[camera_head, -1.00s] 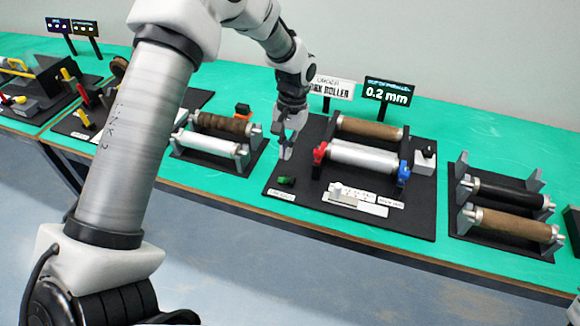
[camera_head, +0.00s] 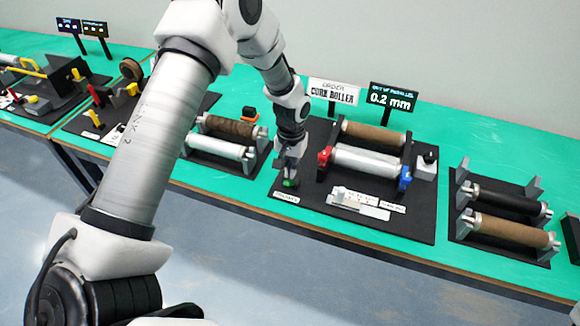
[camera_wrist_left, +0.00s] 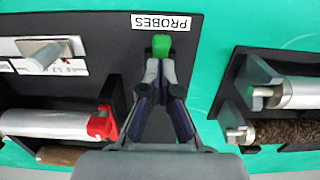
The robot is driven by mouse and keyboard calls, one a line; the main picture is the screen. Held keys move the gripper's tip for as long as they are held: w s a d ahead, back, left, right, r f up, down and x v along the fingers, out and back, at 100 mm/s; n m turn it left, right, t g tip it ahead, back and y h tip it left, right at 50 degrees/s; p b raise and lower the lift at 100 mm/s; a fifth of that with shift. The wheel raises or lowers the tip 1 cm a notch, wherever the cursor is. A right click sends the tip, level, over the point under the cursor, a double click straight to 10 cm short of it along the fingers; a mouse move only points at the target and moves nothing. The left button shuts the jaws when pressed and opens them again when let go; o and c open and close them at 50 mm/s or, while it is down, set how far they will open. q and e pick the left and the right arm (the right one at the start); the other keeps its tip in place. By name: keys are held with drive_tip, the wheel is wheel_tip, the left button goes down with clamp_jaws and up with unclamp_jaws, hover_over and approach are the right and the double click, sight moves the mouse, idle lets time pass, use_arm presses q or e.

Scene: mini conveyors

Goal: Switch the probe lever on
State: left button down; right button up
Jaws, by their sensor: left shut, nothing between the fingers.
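The probe lever has a green cap that shows at the front left of the black board in the head view (camera_head: 290,183). In the left wrist view the green cap (camera_wrist_left: 161,45) lies just below the white PROBES label (camera_wrist_left: 161,22). My left gripper (camera_head: 291,170) is shut and empty, reaching down at the green cap. In the wrist view its fingertips (camera_wrist_left: 160,72) meet right at the near side of the cap; I cannot tell whether they touch it. The lever's body is hidden. My right gripper is not in view.
On the same board are a silver roller (camera_head: 366,160) with a red block (camera_head: 325,156) and a blue block (camera_head: 405,178), a brown roller (camera_head: 372,136), and a small grey slider (camera_head: 347,196). Roller racks stand left and right. Two signs (camera_head: 393,97) stand behind.

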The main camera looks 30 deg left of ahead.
use_arm(q)
drive_tip(key=shift+s+f, duration=0.1)
drive_tip(key=shift+s, duration=0.1)
